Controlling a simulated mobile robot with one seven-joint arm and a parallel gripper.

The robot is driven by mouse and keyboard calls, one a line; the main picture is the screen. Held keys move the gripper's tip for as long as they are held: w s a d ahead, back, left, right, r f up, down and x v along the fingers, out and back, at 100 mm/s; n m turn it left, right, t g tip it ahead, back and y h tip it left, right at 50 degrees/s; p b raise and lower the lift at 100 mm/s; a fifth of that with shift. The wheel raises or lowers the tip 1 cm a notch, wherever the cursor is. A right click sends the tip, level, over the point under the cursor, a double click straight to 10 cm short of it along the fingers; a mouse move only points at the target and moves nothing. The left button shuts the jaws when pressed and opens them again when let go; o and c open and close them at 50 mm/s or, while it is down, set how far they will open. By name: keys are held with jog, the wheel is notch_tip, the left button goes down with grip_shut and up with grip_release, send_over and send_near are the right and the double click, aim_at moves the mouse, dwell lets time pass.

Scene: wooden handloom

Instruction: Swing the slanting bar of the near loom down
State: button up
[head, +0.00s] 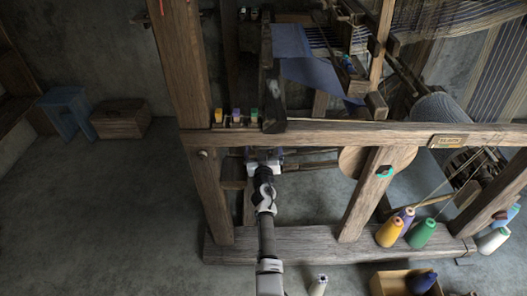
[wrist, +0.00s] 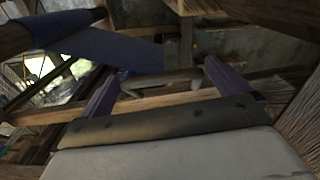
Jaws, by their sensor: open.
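The near loom is a heavy wooden frame with a level top beam (head: 330,134). A thick slanting wooden bar (head: 364,195) runs from this beam down to the floor beam, with a teal mark near its top. I cannot tell whether this is the bar meant, as other slanted members show. My gripper (head: 264,155) is just under the top beam, left of that bar and apart from it. In the wrist view my gripper (wrist: 166,70) is open, with its two purple fingers spread. A wooden rail crosses beyond them; I cannot tell its depth. Nothing is visibly held.
Colored yarn cones (head: 421,233) stand on the floor beam at right. An open box (head: 396,281) sits in front. Blue cloth (wrist: 95,45) hangs near my gripper. A blue stool (head: 66,112) and wooden chest (head: 120,119) stand far left; floor there is clear.

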jog(key=shift+w, duration=0.6)
